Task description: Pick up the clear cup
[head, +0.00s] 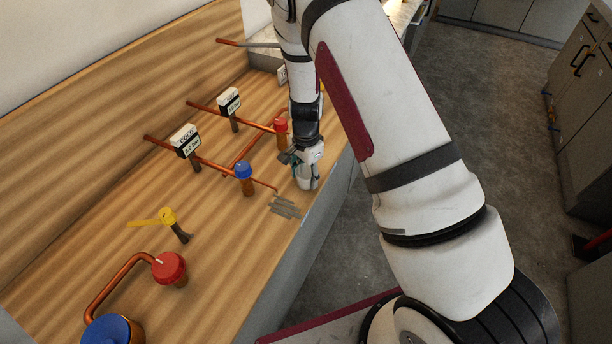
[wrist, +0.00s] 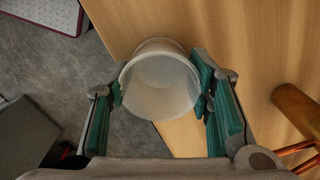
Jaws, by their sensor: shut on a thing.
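The clear cup (wrist: 160,88) is in the middle of the wrist view, its round opening facing the camera. My gripper (wrist: 161,92) is shut on it, with one green-padded finger against each side. In the head view, my gripper (head: 303,178) is low at the front edge of the wooden counter, and the cup (head: 305,178) shows small and pale between the fingers. I cannot tell whether the cup's base touches the counter.
Grey slats (head: 284,206) lie beside the gripper. Labelled gauges (head: 185,140) stand further back. Open floor (head: 480,140) lies to the right.

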